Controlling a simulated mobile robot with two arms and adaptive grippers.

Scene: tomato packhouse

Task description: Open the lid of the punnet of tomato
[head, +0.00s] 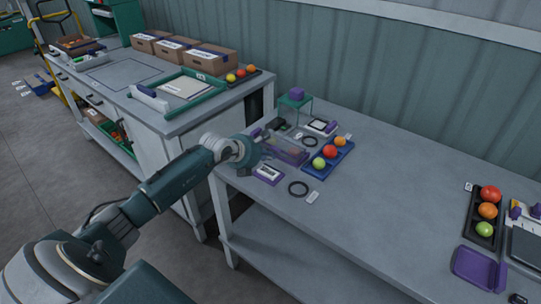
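A see-through, purple-tinted punnet (288,151) stands near the left end of the right-hand table in the head view. Reddish tomato colour shows faintly through it. It is small here, and I cannot tell how its lid sits. My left gripper (259,151) is at the punnet's left side, very close to it. I cannot tell whether they touch, nor whether the fingers are open or shut. The wrist hides part of the fingers. My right gripper is not in view.
A blue tray (343,163) with several tomatoes lies right of the punnet. A purple-framed device (268,174) and a black ring (298,188) lie in front. A green stand (296,103) is behind. The table's middle is clear. A black tomato tray (470,226) lies at far right.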

